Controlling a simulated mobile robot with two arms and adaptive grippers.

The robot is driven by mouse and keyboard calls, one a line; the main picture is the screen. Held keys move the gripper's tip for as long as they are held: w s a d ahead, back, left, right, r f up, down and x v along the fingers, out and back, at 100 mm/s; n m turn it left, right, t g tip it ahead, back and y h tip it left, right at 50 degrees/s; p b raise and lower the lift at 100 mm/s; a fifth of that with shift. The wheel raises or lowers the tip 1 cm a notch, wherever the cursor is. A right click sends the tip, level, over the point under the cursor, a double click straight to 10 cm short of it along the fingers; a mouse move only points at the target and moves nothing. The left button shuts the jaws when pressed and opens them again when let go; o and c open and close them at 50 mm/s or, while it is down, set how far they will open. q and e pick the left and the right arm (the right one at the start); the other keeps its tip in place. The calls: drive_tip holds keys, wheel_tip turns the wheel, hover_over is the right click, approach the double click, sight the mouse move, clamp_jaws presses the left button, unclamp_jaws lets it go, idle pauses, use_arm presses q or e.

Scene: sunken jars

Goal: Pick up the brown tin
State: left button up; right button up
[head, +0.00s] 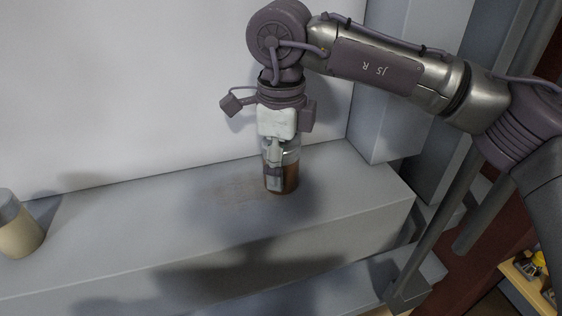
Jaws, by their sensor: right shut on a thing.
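The brown tin (291,179) stands upright at the right part of a grey ledge, close to the white wall. Its lower part shows brown and its upper part looks greyish. My right gripper (273,175) points straight down over it and is shut on it, with a finger across its front left side. The gripper hides much of the tin's top and left. I cannot see a clear gap between the tin and the ledge. My left gripper is not in view.
A cream jar with a grey lid (20,228) stands at the ledge's left end. The grey ledge (130,235) is clear between the jar and the tin. A grey upright block (385,110) rises behind the ledge's right end. A wooden shelf with small things (530,285) shows at lower right.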

drive_tip(key=shift+r+b, duration=0.55)
wheel_tip(320, 180, up, 3)
drive_tip(key=shift+w+f+b, duration=0.1)
drive_tip(key=shift+f+b, duration=0.1)
drive_tip(key=shift+b, duration=0.6)
drive_tip(key=s+d+r+b, duration=0.1)
drive_tip(key=s+d+r, duration=0.1)
drive_tip(key=s, duration=0.1)
drive_tip(key=s+d+r+b, duration=0.1)
drive_tip(key=s+r, duration=0.2)
drive_tip(key=s, duration=0.1)
drive_tip(key=s+d+r+b, duration=0.2)
drive_tip(key=s, duration=0.1)
drive_tip(key=shift+s+d+r, duration=0.15)
drive_tip(key=shift+s+d, duration=0.05)
drive_tip(key=shift+d, duration=0.15)
